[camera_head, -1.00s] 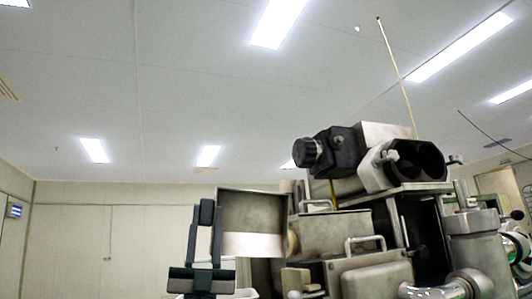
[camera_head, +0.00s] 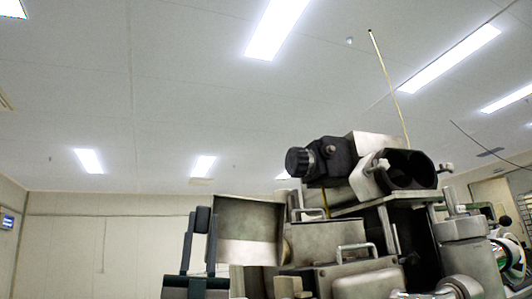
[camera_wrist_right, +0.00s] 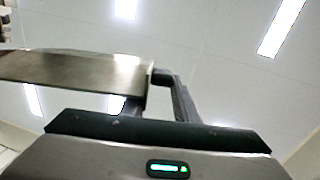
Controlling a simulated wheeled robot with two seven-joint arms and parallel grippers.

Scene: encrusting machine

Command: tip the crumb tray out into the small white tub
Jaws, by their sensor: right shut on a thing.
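The crumb tray (camera_head: 248,228) is a shallow metal tray beside the left side of the machine. In the head view it stands steeply tilted, with its hollow face towards me, and I make out no crumbs in it. My right gripper (camera_head: 206,222) is shut on its left edge. In the right wrist view the tray (camera_wrist_right: 75,70) is a flat metal plate reaching left from the dark fingers (camera_wrist_right: 163,78). The small white tub does not show now. My left gripper is out of view.
The encrusting machine (camera_head: 325,240) stands close to the right of the tray, with metal housings and handles. A black and pale twin-opening unit (camera_head: 385,170) sits on its top. The space left of my right gripper looks clear up to the pale wall (camera_head: 60,250).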

